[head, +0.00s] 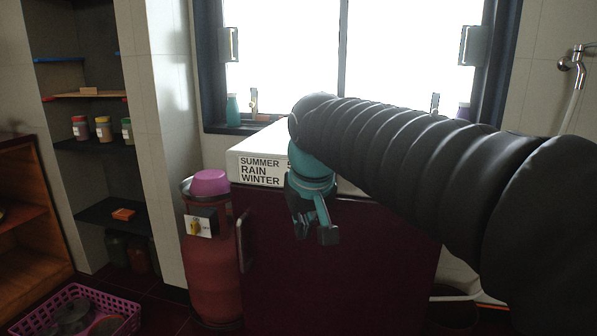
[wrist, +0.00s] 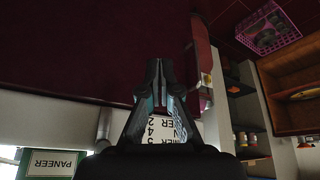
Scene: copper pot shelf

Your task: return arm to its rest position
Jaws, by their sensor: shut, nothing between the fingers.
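My arm reaches in from the right in the head view, covered in a black ribbed sleeve. My gripper (head: 315,232), with a teal body and dark fingers, hangs pointing down in front of the dark red cabinet (head: 335,275). In the wrist view the fingers of my gripper (wrist: 160,66) come together at their tips with nothing held between them. The arm hides part of the white box behind it.
The white box (head: 258,168), lettered SUMMER RAIN WINTER, lies on the cabinet. A red gas cylinder (head: 212,270) with a pink bowl (head: 210,182) on top stands left of it. A purple basket (head: 118,300) is on the floor. Shelves (head: 95,145) hold jars.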

